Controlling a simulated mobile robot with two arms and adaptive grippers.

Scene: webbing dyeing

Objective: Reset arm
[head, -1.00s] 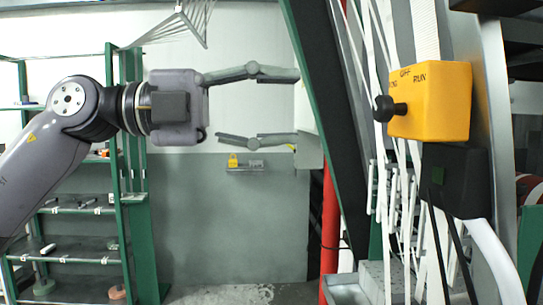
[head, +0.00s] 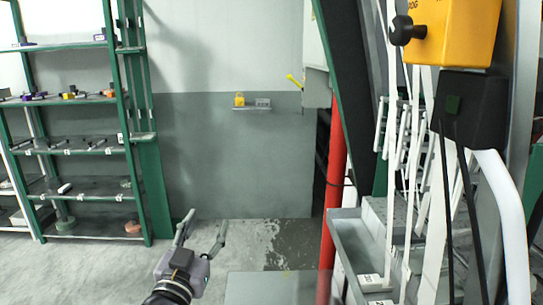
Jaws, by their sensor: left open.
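My left gripper (head: 202,231) is low in the head view, left of centre. Its two fingers are apart and point up and away, with nothing between them. It is in front of the floor near the foot of the grey wall and touches nothing that I can see. Only its wrist and the gripper show; the rest of the left arm is below the picture. My right gripper is not in the picture.
A green shelf rack (head: 150,190) with small items stands at the left. A yellow control box (head: 452,35) with a black knob, white webbing strips and a red post (head: 333,200) fill the right side. A small wall shelf (head: 252,108) holds a yellow item. Open floor lies left of centre.

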